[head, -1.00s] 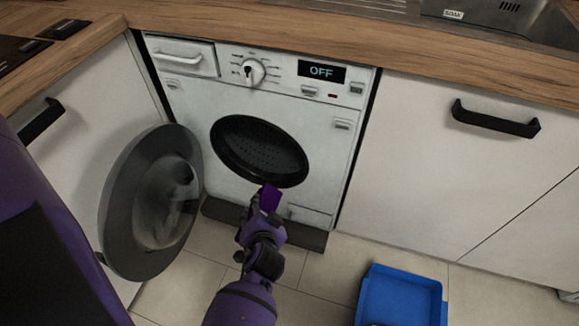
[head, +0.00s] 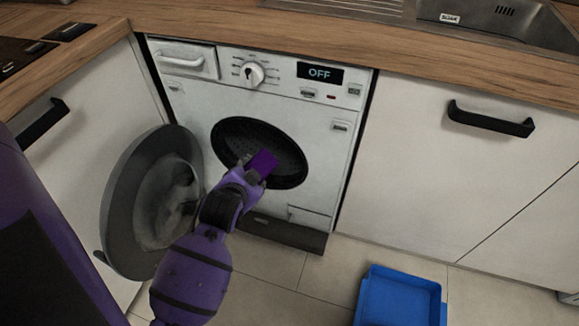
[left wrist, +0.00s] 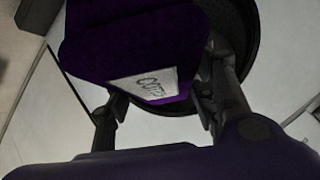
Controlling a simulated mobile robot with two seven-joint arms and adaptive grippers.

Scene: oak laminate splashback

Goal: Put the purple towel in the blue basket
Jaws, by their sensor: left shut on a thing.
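The purple towel (head: 263,162) is a folded block in front of the washing machine's round opening. It fills the upper middle of the left wrist view (left wrist: 130,38), where a pale label with lettering shows on it. The blue basket (head: 402,297) stands on the floor at the lower right, cut off by the frame's bottom edge. My right gripper is not in view.
The washing machine (head: 290,102) reads OFF. Its round door (head: 122,215) hangs open on the left, close to my left arm. White cabinets (head: 450,170) and a wooden worktop (head: 250,27) border it. Tiled floor (head: 310,275) is clear between the machine and the basket.

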